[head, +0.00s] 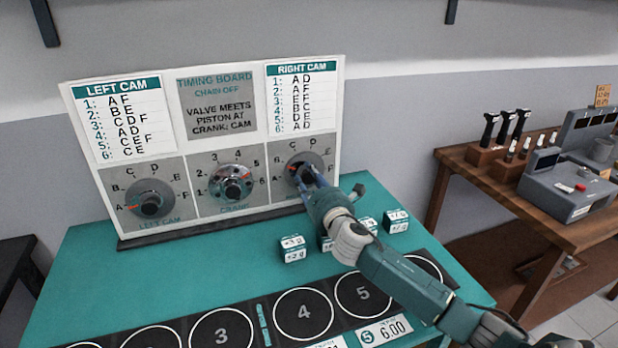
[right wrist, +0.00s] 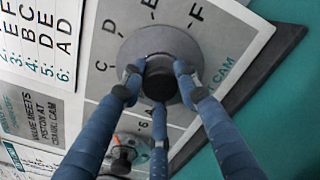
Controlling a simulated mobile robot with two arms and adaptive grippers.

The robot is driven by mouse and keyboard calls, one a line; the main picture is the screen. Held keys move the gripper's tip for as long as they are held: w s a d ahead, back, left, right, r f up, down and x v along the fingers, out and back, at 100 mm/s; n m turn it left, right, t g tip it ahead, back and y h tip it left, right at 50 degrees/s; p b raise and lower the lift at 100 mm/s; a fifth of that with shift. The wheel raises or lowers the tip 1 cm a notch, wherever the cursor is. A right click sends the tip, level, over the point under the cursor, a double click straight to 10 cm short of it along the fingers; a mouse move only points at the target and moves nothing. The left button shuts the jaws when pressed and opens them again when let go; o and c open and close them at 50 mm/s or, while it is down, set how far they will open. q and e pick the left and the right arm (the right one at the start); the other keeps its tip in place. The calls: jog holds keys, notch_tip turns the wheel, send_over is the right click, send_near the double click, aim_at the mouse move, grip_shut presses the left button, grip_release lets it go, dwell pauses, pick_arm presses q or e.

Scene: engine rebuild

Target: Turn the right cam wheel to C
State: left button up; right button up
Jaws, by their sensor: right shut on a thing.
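The right cam wheel (head: 318,161) is a grey disc with a dark central knob at the right of the white timing board (head: 190,100). Letters ring it, C and D at the top. My right gripper (head: 303,173) is shut on its knob. In the right wrist view, three blue fingers (right wrist: 157,85) close around the dark knob in front of the grey wheel (right wrist: 165,42). A small red mark shows at the wheel's left in the head view; the fingers partly hide the wheel, so its exact setting is unclear. My left gripper is not in view.
The left cam wheel (head: 151,199) has its red mark near A; the crank wheel (head: 232,183) is in the middle. Small labelled blocks (head: 292,249) stand on the teal table (head: 150,262) below the board. A dark mat with numbered circles (head: 303,313) lies in front.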

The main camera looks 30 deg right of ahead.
jog(key=m, duration=0.4)
jog(key=shift+f+m, duration=0.1)
jog(key=shift+m, duration=0.2)
jog(key=shift+m+p, duration=0.3)
jog(key=shift+m, duration=1.6)
jog(key=o, duration=1.1)
jog(key=shift+o, duration=0.2)
jog(key=shift+s, duration=0.25)
jog(key=v, duration=1.1)
jog(key=shift+s, duration=0.3)
